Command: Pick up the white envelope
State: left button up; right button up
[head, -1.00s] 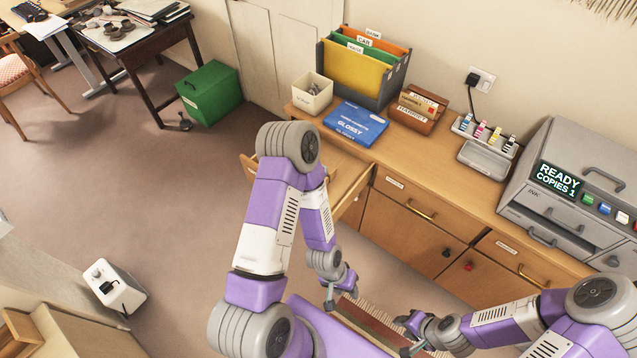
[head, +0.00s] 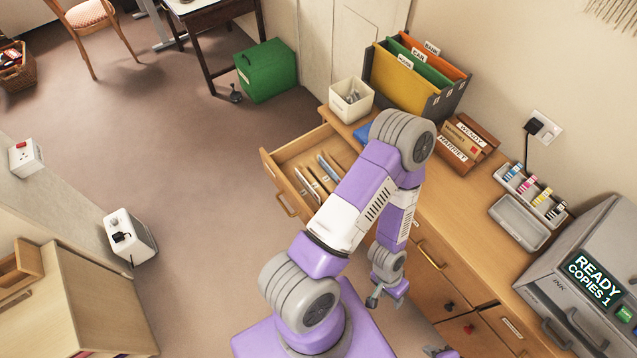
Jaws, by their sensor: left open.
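I cannot make out a white envelope for certain in the head view. A wooden letter rack (head: 466,146) with name labels stands on the sideboard and holds a tan envelope or card. My left gripper (head: 385,300) is open and empty, pointing down in front of the sideboard doors, well below and to the left of the rack. My left arm hides part of the sideboard top and most of a blue box (head: 363,134).
A drawer (head: 283,187) stands open with several slim items inside. On the sideboard (head: 478,203) are a white pot (head: 351,98), a file holder (head: 416,78), a grey tray (head: 519,222) and a grey copier (head: 590,268). A green box (head: 266,71) stands on the open floor.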

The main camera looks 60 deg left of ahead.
aim_at(300, 177)
jog(key=u, duration=2.2)
jog(key=i, duration=0.5)
jog(key=u, duration=0.5)
jog(key=k, duration=1.25)
jog(key=u, duration=0.25)
jog(key=i, duration=1.35)
jog(key=u, duration=0.1)
